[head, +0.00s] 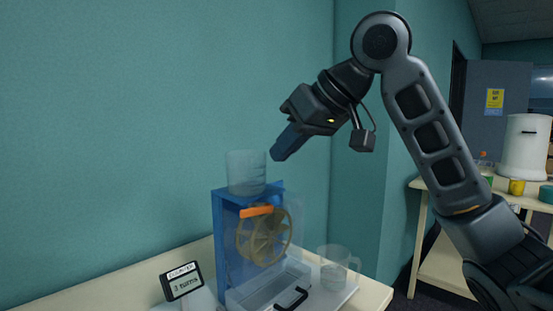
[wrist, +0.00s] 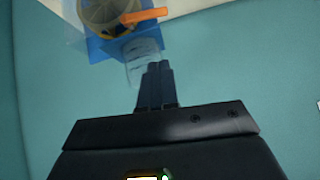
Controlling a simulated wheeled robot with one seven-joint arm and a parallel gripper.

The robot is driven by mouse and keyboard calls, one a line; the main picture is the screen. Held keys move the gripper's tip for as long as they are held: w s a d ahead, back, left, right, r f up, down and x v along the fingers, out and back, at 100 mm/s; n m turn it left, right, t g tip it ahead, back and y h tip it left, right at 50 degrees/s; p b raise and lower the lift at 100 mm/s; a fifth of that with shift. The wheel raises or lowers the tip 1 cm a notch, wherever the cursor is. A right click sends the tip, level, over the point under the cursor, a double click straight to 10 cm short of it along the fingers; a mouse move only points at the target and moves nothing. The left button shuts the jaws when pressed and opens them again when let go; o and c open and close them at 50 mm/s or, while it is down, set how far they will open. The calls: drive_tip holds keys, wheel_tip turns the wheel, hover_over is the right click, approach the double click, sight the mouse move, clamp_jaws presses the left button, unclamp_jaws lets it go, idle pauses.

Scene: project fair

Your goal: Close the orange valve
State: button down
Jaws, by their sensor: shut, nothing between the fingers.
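The orange valve (head: 257,211) is a small bar-shaped handle on the blue stand, above the tan wheel (head: 264,237) and below the clear tank (head: 246,173). In the head view it lies nearly level, tilting slightly up to the right. In the wrist view the orange valve (wrist: 145,17) is at the top, beyond the fingertips and beside the tank (wrist: 144,66). My gripper (head: 275,157) is shut and empty, above and to the right of the tank, apart from the valve. Its closed fingers also show in the wrist view (wrist: 156,68).
The blue stand (head: 218,230) is on a pale table near the teal wall. A grey tray with a black handle (head: 291,299) is in front, a clear jug (head: 335,270) to its right. A counter sign (head: 182,281) reads "3 turns". Another table with a white container (head: 526,145) is at right.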

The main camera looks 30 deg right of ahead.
hover_over(256, 211)
drive_tip(key=s, duration=0.1)
wheel_tip(256, 211, down, 6)
drive_tip(key=shift+s+f+p, duration=0.25)
drive_tip(key=shift+f+p, duration=0.2)
drive_tip(key=shift+f, duration=0.65)
drive_tip(key=shift+a+f, duration=0.15)
drive_tip(key=shift+f, duration=0.55)
